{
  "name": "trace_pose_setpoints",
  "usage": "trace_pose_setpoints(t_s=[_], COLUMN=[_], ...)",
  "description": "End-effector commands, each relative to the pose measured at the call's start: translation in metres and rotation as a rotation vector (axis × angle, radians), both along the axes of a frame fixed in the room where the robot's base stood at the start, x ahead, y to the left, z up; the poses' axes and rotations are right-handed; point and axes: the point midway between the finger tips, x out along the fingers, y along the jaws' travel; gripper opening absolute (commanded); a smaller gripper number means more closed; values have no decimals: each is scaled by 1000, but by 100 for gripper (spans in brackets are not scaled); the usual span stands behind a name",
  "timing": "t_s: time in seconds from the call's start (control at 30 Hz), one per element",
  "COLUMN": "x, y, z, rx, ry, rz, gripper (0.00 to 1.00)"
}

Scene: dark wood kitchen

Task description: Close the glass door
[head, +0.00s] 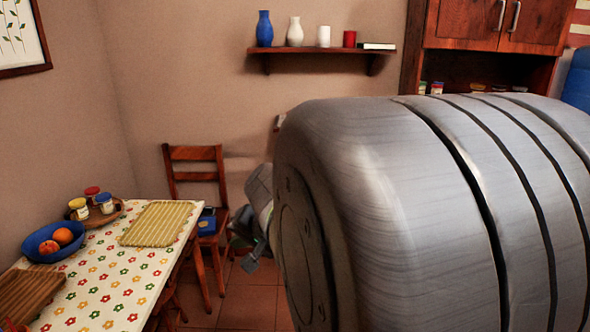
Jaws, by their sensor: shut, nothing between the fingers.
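No glass door can be made out in the head view. A large grey rounded link of my arm fills the right half and hides much of what lies behind it. Part of my gripper (250,255) shows at the link's left edge, in front of the wooden chair. It is small and partly hidden; it is shut and holds nothing.
A table (103,290) with a flowered top stands at left, bearing a blue fruit bowl (40,252), jars and a woven mat (160,223). A wooden chair (194,153) stands behind. A wall shelf (318,52) and wooden cabinet doors (470,20) are higher up.

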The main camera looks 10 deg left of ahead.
Motion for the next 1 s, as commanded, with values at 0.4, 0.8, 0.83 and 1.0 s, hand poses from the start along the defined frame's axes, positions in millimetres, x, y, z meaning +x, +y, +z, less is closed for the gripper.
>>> trace_pose_setpoints(t_s=[0.4,0.8,0.83,1.0], x=[-127,-164,-166,-180], y=[212,248,251,278], z=[125,164,164,164], rx=[597,727,727,725], ry=[350,407,406,407], rz=[625,763,762,762], gripper=[0,0,0,0])
